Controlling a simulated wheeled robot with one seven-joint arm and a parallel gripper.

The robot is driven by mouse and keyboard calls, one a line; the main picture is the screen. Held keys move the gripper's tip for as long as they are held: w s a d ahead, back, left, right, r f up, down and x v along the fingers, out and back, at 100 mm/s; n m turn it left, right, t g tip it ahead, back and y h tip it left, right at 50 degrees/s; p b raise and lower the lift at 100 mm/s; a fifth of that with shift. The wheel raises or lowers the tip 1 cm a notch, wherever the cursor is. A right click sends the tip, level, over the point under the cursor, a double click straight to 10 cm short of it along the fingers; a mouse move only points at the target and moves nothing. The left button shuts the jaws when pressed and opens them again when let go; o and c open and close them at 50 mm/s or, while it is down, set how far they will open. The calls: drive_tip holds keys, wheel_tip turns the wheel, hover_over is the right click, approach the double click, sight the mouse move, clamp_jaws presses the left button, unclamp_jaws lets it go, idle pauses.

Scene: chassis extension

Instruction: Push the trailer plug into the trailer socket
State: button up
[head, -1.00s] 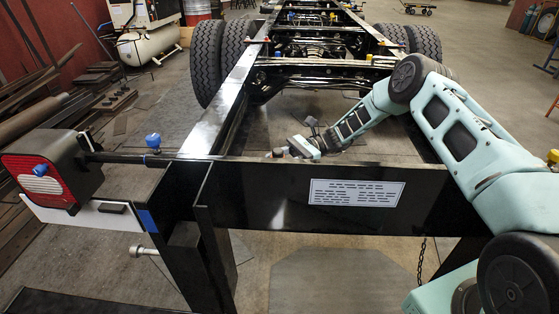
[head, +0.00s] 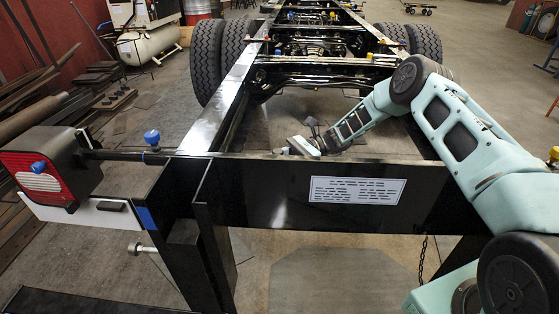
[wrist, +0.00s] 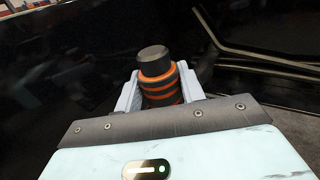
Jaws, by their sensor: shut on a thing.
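The trailer plug (wrist: 160,88), a dark cylinder with orange rings and a black end, shows in the wrist view. My gripper (wrist: 159,84) is shut on it, with one pale finger on either side. In the head view my gripper (head: 303,147) is low behind the black rear crossmember (head: 260,190), inside the frame. The crossmember's top edge hides the fingertips and the plug there. I cannot make out the trailer socket in either view, nor whether the plug touches anything.
A white label plate (head: 356,190) is on the crossmember's near face. A red and white tail lamp (head: 42,180) stands at the left. Black frame rails (head: 232,95) run back to the tires (head: 207,50). A dark surface fills the left of the wrist view, close to the plug.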

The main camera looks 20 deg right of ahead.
drive_tip(key=o, duration=1.1)
drive_tip(key=w+d+b, duration=0.3)
drive_tip(key=d+b, duration=0.1)
drive_tip(key=d, duration=1.3)
drive_tip(key=shift+w, duration=0.2)
drive_tip(key=shift+r, duration=0.1)
